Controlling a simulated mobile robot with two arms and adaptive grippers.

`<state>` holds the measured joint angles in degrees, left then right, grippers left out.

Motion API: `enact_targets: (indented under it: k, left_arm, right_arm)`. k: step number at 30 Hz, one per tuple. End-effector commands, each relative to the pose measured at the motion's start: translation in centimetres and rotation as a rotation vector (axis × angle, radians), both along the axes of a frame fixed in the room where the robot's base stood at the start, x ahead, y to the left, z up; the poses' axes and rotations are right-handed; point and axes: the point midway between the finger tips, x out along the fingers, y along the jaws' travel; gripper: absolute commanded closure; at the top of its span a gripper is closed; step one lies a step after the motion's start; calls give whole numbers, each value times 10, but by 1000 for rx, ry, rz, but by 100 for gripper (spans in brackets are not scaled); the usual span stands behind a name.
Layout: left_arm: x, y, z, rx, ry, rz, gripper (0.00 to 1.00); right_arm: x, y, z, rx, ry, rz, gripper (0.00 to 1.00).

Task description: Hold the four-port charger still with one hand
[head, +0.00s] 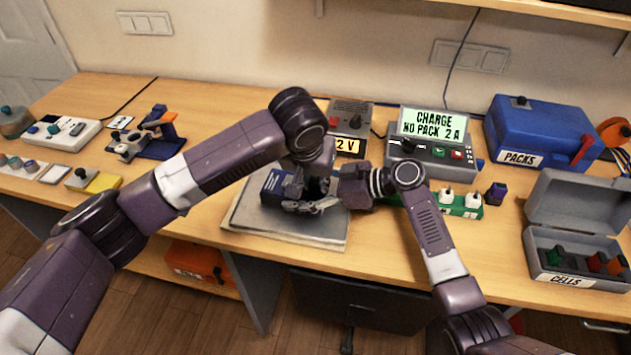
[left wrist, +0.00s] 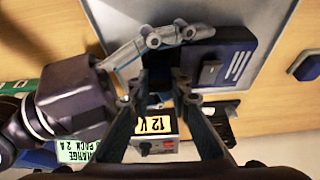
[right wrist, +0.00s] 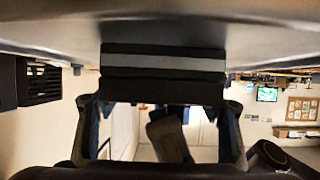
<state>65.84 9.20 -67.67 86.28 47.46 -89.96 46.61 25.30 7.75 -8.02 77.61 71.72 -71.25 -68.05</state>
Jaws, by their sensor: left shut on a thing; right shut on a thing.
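A dark blue box (head: 275,186) with white lettering lies on the grey mat (head: 290,232). In the left wrist view the box (left wrist: 238,62) shows a dark switch-like part. My left gripper (head: 318,185) is at the box's right end, shut on it; its fingers hide that end. My right gripper (head: 318,205) comes from the right, shut on the same box, its jointed finger along the near side. In the right wrist view a dark block with a grey stripe (right wrist: 163,63) is between its fingers. A grey unit (head: 432,155) reads "CHARGE NO PACK 2 A". Its ports are hard to tell.
A grey 12 V supply (head: 347,118) stands behind the mat. A green strip with white plugs (head: 458,203) lies near my right wrist. The blue PACKS case (head: 540,130) and open CELLS case (head: 580,240) stand at the right.

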Motion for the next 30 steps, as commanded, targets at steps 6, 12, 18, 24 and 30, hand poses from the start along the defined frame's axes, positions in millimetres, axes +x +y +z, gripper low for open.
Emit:
enact_targets:
  k: [6,12,18,24,30]
  left_arm:
    - [1,-1,7,-3,-4,-1,100]
    - [1,-1,11,-3,-3,-1,100]
    - [0,-1,14,-3,-3,-2,100]
    - [0,-1,18,-3,-3,-2,100]
    - [1,-1,23,-3,-4,-1,100]
  right_arm:
    - [0,0,-1,-2,2,0,70]
    - [0,0,-1,-1,2,1,70]
    - [0,0,-1,-1,2,1,70]
    - [-1,0,-1,-1,2,1,70]
    - [-1,0,-1,-1,2,1,70]
